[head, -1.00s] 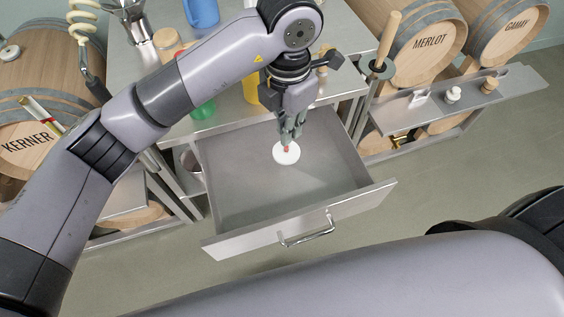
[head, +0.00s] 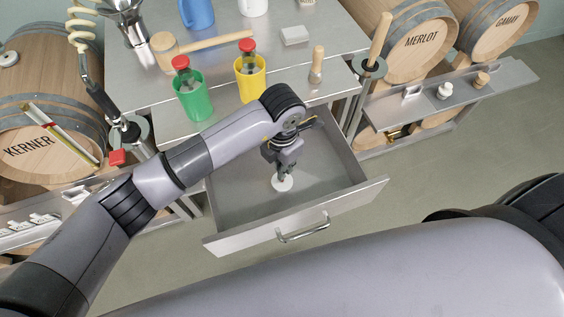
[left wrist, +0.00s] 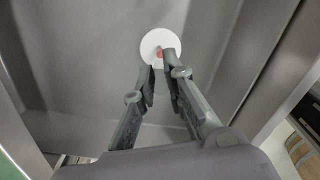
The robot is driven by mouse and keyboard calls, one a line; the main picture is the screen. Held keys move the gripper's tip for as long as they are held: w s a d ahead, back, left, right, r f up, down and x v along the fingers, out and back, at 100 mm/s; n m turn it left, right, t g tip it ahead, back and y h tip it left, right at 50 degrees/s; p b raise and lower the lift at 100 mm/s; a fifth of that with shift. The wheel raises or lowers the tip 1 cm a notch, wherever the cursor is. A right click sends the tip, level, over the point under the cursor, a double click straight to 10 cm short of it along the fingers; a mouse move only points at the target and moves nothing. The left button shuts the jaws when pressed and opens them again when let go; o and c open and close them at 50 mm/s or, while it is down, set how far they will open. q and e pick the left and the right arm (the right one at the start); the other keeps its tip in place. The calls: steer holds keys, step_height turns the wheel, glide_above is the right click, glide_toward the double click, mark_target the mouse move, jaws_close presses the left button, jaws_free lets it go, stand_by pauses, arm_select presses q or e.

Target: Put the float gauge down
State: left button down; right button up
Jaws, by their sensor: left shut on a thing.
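The float gauge (head: 282,184) is a white disc with a small red part in its middle. It is inside the open steel drawer (head: 235,239), low over or on the drawer floor; I cannot tell whether it touches. My left gripper (head: 284,174) points down into the drawer and is shut on the red part. In the left wrist view the gauge's white disc (left wrist: 152,42) lies just beyond the fingertips (left wrist: 160,66), which cover some of it. My right gripper is out of view.
The steel table above the drawer holds a green cup (head: 190,101), a yellow cup (head: 250,82), a mallet (head: 208,42) and a wooden-handled tool (head: 317,66). Barrels (head: 420,40) stand to the right and left. The rest of the drawer floor is clear.

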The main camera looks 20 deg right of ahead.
arm_select(q)
steer(key=shift+f+b, duration=0.25)
steer(key=shift+b, duration=0.1)
steer(key=c, duration=1.7)
jaws_free()
steer(key=shift+r, duration=0.1)
steer(key=shift+o, duration=0.2)
steer(key=shift+r+p, duration=0.2)
steer(key=shift+p, duration=0.15)
step_height(320, 180, up, 12)
steer(key=b, duration=0.2)
steer(key=shift+b, duration=0.3)
steer(key=shift+d, duration=0.1)
